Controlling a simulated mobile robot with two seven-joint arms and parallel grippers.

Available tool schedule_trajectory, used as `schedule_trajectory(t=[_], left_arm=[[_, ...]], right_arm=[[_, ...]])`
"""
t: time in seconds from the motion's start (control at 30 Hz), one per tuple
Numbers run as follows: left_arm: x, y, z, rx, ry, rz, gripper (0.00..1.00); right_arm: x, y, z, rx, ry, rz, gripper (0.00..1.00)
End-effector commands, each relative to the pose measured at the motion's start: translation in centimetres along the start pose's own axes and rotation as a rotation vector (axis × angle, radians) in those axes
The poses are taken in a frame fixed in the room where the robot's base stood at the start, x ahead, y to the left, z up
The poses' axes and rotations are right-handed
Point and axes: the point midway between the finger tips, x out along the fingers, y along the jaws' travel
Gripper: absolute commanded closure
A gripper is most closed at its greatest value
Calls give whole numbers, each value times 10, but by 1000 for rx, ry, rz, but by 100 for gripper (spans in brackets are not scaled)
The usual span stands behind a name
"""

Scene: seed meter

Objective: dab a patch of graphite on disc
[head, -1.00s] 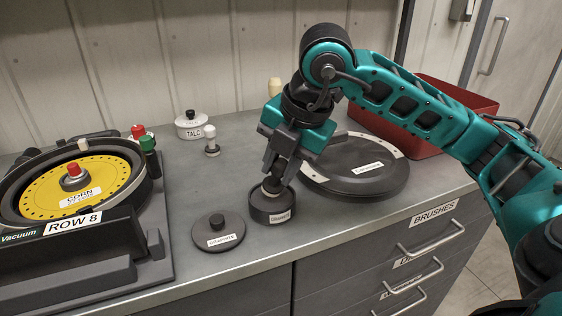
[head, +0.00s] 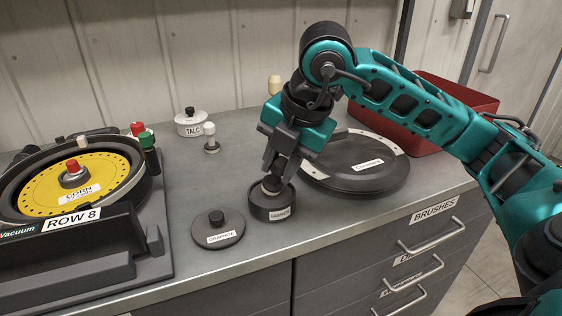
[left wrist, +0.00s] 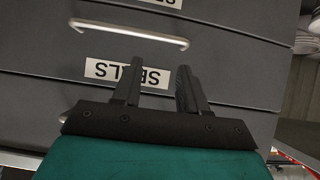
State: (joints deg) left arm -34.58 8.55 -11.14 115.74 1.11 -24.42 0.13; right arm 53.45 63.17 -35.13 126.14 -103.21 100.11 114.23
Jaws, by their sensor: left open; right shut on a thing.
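The yellow disc (head: 100,188), labelled CORN, sits in the round black housing of the ROW 8 meter at the left of the head view. A small dark pot (head: 258,206) labelled GRAPHITE stands open on the counter. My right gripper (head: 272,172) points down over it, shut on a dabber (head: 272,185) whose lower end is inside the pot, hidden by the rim. The pot's lid (head: 219,229) lies flat to its left. My left gripper (left wrist: 157,90) shows only in the left wrist view, open and empty in front of a grey drawer front.
A TALC pot (head: 189,124) and a small white-topped dabber (head: 211,140) stand behind. A large dark round cover (head: 352,182) lies right of the graphite pot, with a red bin (head: 455,100) beyond. Drawers (head: 415,250) with handles are below the counter edge.

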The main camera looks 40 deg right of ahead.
Motion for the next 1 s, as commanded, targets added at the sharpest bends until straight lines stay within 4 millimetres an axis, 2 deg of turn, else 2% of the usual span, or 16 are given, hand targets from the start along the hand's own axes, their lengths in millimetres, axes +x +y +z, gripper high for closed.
schedule_trajectory(t=[1.0], left_arm=[[4,2,5,-1,3,3,57]], right_arm=[[8,-3,-1,0,0,0,100]])
